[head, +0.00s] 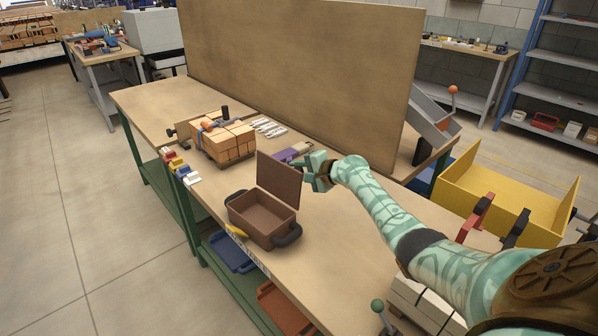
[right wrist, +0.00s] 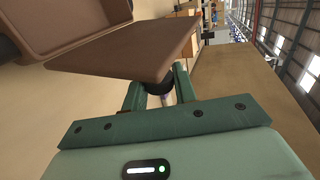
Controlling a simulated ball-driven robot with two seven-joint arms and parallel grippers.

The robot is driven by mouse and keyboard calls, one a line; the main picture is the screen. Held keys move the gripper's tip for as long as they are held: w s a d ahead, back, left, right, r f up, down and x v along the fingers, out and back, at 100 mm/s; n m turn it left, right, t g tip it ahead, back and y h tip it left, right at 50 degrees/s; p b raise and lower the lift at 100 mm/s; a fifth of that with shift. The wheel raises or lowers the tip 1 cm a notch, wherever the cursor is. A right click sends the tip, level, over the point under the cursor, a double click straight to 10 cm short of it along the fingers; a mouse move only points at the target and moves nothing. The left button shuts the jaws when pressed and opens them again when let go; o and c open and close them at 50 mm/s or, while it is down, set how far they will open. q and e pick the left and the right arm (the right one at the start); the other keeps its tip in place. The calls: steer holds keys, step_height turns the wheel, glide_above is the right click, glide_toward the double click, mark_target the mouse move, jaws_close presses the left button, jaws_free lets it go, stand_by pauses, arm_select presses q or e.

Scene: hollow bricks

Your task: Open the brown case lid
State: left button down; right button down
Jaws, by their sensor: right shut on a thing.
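The brown case (head: 262,219) stands on the workbench near its front edge, and its inside looks empty. Its lid (head: 279,180) stands raised, roughly upright, at the back of the case. My right gripper (head: 308,172) is at the right edge of the lid. In the right wrist view the lid (right wrist: 135,50) lies just beyond the fingers of my right gripper (right wrist: 160,85), and they are shut on a dark round part at the lid's edge. Part of the case body (right wrist: 85,22) shows at the upper left. My left gripper is not in view.
A strapped stack of hollow bricks (head: 228,140) stands on the bench at the back left. A purple item (head: 288,154) lies behind the lid. A tall brown board (head: 300,65) rises behind the bench. A yellow bin (head: 500,195) stands at the right. Bench top (head: 330,260) right of the case is clear.

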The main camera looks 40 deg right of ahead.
steer(key=shift+s+a+f, duration=0.1)
steer(key=shift+s+f, duration=0.05)
steer(key=shift+f, duration=0.3)
steer(key=c, duration=1.2)
jaws_free()
steer(key=shift+o, duration=0.4)
steer(key=shift+w, duration=0.2)
steer(key=shift+r, duration=0.1)
steer(key=shift+s+r, duration=0.15)
steer(key=p+v, duration=0.5)
steer(key=v, duration=1.1)
